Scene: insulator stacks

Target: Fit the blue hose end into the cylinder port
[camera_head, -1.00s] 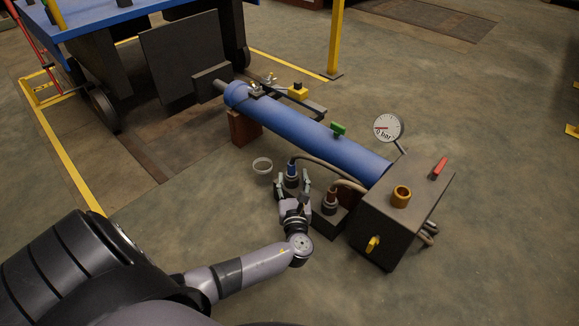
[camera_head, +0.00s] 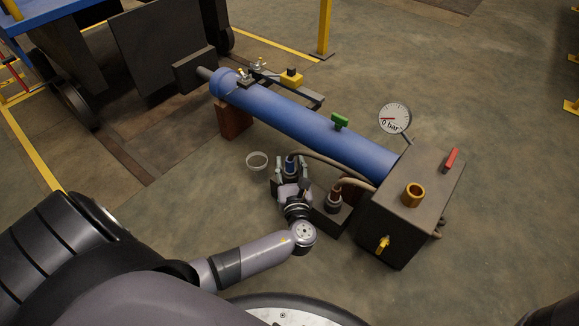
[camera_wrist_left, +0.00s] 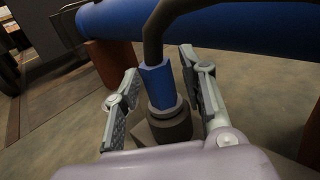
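The blue hose end (camera_head: 290,166) stands upright in a dark holder beside the cylinder; its grey hose runs right toward the dark block. It also shows in the left wrist view (camera_wrist_left: 157,85), seated in a round dark socket (camera_wrist_left: 168,124). My left gripper (camera_head: 291,168) is open, with one finger on each side of the blue hose end. The left wrist view shows gaps between the fingers and the hose end. The blue cylinder (camera_head: 305,128) lies behind, with small metal fittings (camera_head: 242,76) on its far left end; I cannot tell which is the port. My right gripper is not in view.
A second hose end with a reddish-brown collar (camera_head: 334,196) stands in a holder just right of my gripper. The dark block (camera_head: 405,210) carries a gauge (camera_head: 395,118) reading near 0 bar.

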